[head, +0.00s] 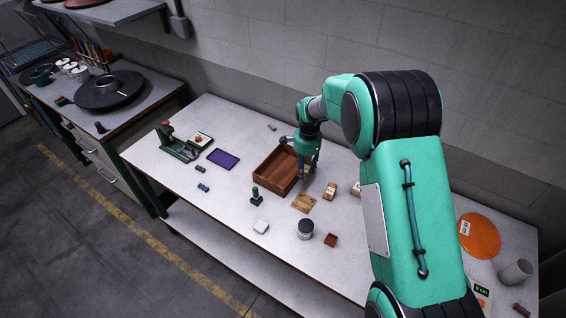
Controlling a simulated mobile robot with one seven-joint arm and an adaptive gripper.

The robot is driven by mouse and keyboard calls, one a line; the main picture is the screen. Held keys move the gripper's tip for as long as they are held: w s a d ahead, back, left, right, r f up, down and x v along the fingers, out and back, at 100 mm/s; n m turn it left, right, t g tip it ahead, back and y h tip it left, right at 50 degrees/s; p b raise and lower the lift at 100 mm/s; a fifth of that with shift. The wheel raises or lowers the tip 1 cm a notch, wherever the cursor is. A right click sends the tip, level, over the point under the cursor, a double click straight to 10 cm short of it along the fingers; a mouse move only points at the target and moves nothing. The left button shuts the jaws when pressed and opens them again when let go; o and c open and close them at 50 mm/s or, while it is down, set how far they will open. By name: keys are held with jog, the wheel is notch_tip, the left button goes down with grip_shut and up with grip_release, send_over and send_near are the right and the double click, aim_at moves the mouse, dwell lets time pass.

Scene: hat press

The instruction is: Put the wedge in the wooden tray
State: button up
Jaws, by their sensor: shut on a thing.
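The wooden tray (268,180) is a brown open box near the middle of the workbench. My gripper (301,167) reaches down at the tray's right side, with its fingers overlapping the right wall in the picture. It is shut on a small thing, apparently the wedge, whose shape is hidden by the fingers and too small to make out. I cannot tell how high the fingers are above the tray floor.
A flat wooden board (303,203), a wooden block (330,191), a dark stamp-like piece (256,195) and a lidded jar (305,228) stand near the tray's front and right. A purple mat (223,158) lies left.

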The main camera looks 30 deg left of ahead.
jog(key=p, duration=0.2)
send_over(285, 180)
jog(key=shift+s+a+f, duration=0.1)
jog(key=shift+f, duration=0.35)
jog(key=shift+f+p, duration=0.3)
jog(key=shift+f, duration=2.65)
jog(key=shift+f, duration=2.05)
jog(key=shift+f, duration=0.15)
jog(key=o, duration=0.9)
jog(key=shift+r, duration=6.15)
